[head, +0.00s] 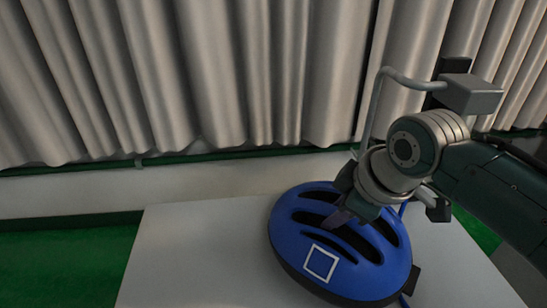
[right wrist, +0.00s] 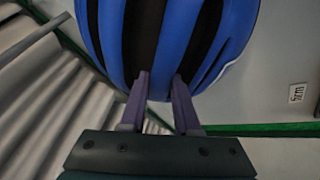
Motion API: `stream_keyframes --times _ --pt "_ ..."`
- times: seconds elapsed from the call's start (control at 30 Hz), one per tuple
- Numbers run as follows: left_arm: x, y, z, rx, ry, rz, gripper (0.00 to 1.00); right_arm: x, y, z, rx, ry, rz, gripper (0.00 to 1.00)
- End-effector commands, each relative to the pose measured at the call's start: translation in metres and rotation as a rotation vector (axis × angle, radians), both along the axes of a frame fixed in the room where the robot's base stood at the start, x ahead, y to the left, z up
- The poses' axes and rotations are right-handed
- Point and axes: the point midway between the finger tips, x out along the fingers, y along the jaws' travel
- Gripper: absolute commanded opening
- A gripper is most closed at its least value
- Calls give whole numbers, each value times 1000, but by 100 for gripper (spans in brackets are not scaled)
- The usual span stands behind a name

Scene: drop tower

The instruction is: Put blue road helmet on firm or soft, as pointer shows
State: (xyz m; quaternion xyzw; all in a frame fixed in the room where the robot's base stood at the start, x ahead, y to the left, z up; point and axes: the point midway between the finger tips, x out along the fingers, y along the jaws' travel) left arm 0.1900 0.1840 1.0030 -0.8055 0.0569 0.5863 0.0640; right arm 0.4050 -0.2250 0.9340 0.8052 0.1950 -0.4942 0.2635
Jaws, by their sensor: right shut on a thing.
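The blue road helmet (head: 367,275) has dark vents, a dark rim and a white square outline on its shell. It is in front of the white tabletop (head: 190,250) in the head view; I cannot tell whether it touches it. My right gripper (head: 338,216) is shut on the helmet's shell at a vent. In the right wrist view the two purple fingers (right wrist: 160,88) reach the blue shell (right wrist: 185,45). A small white label (right wrist: 297,92) reading "firm", turned sideways, shows at the right there. No pointer and no "soft" label show. My left gripper is out of view.
Grey curtains (head: 230,75) hang behind the table above a pale low wall (head: 70,190) with green trim. Green floor (head: 60,260) shows at the left. The tabletop left of the helmet is bare.

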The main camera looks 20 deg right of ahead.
Motion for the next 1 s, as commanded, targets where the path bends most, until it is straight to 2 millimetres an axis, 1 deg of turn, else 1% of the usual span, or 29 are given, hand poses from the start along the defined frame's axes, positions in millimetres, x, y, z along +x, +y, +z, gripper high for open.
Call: stream_keyframes --times 0.03,0.1,0.33,0.47,0.5,0.77,1.0 --pt "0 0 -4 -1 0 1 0 1 0 -7 0 -2 0 0" --pt "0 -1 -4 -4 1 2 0 1 0 -10 0 -3 0 0" --pt "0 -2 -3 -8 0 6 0 1 0 -10 0 -4 0 0" --pt "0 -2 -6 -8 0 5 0 1 0 -14 0 -4 0 0" --pt "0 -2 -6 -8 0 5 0 1 0 -15 -1 -2 -1 32" --pt "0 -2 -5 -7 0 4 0 0 0 -14 -1 -2 -1 60" --pt "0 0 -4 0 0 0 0 0 0 -12 0 -1 0 60"
